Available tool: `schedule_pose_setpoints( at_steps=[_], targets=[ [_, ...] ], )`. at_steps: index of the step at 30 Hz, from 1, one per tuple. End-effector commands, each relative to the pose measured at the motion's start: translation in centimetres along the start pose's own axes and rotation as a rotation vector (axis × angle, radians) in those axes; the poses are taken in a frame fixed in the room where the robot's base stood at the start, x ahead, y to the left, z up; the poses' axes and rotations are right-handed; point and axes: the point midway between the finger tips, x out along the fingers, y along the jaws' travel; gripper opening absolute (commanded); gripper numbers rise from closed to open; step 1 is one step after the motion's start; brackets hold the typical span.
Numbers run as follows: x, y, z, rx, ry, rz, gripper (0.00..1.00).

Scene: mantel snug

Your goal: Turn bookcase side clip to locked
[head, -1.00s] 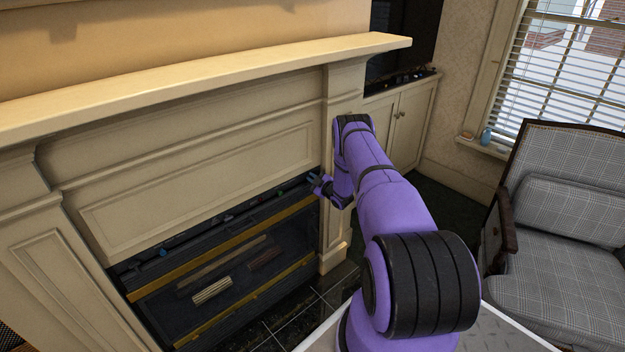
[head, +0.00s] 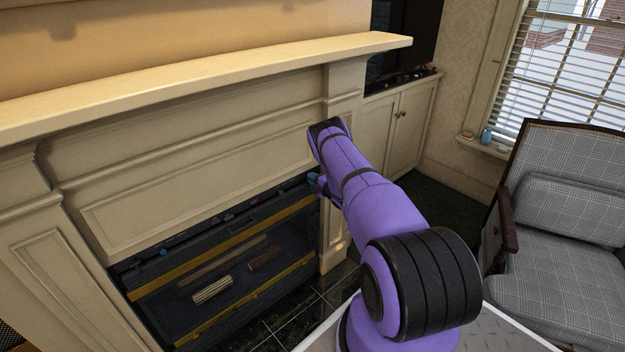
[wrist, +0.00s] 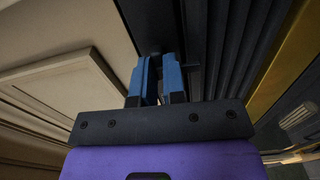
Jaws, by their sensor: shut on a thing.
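My gripper (head: 314,184) is at the top right corner of the dark fireplace opening, beside the cream right pillar. In the wrist view its two blue fingers (wrist: 156,72) are close together, shut on a small dark part, which I take to be the bookcase side clip (wrist: 156,56). The fingers cover most of it, so its angle and any locked mark cannot be read. In the head view my wrist hides the clip.
The fireplace insert (head: 217,268) has brass bars and a ribbed dark top edge. The cream mantel shelf (head: 200,85) juts out above. A low cabinet (head: 412,118) stands behind my arm. A plaid armchair (head: 560,215) stands at the right.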

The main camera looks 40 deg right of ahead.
Motion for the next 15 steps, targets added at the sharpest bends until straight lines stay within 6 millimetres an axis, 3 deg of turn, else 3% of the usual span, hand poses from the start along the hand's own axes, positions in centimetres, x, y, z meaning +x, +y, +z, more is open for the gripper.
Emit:
schedule_pose_setpoints(
  at_steps=[15],
  targets=[
    [-0.16, -0.19, 0.07, -0.062, -0.002, -0.003, 0.0]
  ],
)
